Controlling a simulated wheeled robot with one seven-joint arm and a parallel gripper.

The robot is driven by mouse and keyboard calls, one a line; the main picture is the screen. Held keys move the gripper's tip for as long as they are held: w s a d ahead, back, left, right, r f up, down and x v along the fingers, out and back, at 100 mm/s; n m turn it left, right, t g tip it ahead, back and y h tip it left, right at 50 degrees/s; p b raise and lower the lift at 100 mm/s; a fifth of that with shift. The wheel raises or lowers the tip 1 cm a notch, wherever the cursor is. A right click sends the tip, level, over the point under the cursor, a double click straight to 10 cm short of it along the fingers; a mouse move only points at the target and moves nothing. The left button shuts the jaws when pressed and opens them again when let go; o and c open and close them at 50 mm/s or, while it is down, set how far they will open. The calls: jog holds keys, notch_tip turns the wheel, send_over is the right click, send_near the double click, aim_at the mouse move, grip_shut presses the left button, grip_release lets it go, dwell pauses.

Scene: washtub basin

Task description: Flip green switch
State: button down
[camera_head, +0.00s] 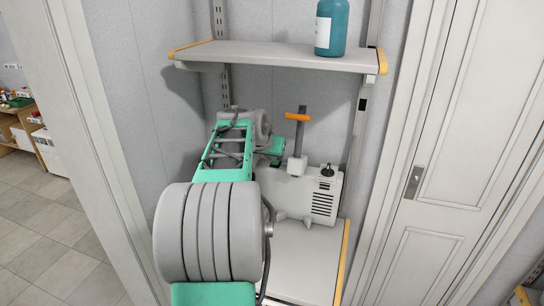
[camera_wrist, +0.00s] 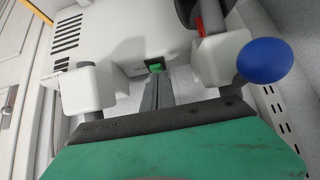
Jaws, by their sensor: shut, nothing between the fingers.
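The green switch (camera_wrist: 155,65) is a small lit-green rocker in a dark frame, set in the face of a white machine (camera_wrist: 110,38) in the wrist view. My gripper (camera_wrist: 156,82) is shut and empty. Its thin dark fingers point at the switch, with their tips just below it in the picture; I cannot tell whether they touch it. In the head view the white machine (camera_head: 307,196) stands on a lower shelf, and my arm reaches to its left part. The switch and the fingertips are hidden there.
An orange-topped lever (camera_head: 297,117) rises from the machine, and a black knob (camera_head: 327,170) sits on top. In the wrist view a blue ball (camera_wrist: 264,60) and a red part (camera_wrist: 199,27) lie right of the switch. An upper shelf (camera_head: 275,55) holds a teal bottle (camera_head: 331,28).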

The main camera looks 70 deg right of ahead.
jog(key=d+p+v, duration=0.1)
jog(key=p+v, duration=0.1)
jog(key=v, duration=0.8)
jog(key=shift+r, duration=0.4)
